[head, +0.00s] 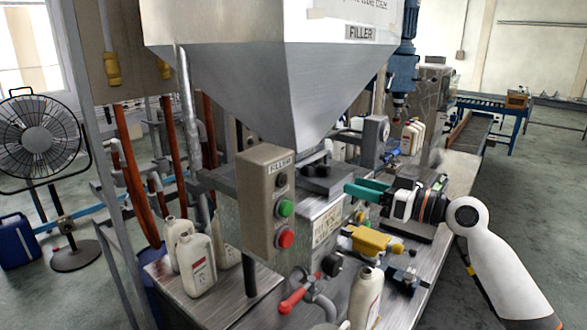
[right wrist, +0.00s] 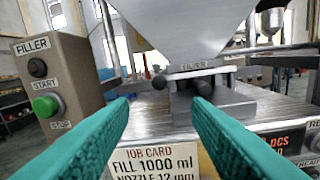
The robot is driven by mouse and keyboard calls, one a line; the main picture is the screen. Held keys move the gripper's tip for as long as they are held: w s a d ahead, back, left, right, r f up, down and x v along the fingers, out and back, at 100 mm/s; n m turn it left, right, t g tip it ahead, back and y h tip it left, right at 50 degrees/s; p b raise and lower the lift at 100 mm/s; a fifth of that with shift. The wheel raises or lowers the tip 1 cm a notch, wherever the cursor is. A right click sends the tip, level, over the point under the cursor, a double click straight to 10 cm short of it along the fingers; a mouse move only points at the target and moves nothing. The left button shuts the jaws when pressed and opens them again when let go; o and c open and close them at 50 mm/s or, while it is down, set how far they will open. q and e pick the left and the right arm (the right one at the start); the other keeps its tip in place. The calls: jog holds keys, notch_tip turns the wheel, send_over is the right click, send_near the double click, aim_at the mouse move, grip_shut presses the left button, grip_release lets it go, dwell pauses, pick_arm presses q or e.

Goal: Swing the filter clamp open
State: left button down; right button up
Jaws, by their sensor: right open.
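The filter clamp (head: 330,180) is a grey metal block under the hopper's mouth. In the right wrist view the clamp (right wrist: 215,103) has dark, rounded knob or handle ends facing me, below a small label that seems to read "FILTER". My right gripper (head: 352,188) has green fingers and reaches in from the right, in front of the clamp. In the right wrist view the gripper (right wrist: 160,108) is open, with nothing between its fingers. The fingertips look apart from the clamp, but the exact gap is hard to judge. My left gripper is not seen.
A FILLER control box (head: 268,200) with green and red buttons stands left of the clamp. The hopper (head: 290,85) hangs above. A yellow part (head: 368,240) and a red-handled valve (head: 297,297) are below. White bottles (head: 197,262) stand at the left. A job card (right wrist: 155,160) lies ahead.

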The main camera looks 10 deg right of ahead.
aim_at(312, 173)
jog(key=p+x, duration=0.5)
jog(key=x, duration=0.5)
jog(key=shift+w+r, duration=0.1)
jog(key=shift+r, duration=0.1)
jog(key=shift+w+a+f, duration=0.1)
jog(key=shift+w+a, duration=0.3)
jog(key=shift+a, duration=0.05)
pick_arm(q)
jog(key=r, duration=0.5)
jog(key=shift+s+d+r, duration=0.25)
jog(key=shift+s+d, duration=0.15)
pick_arm(e)
jog(key=shift+c, duration=0.3)
grip_shut()
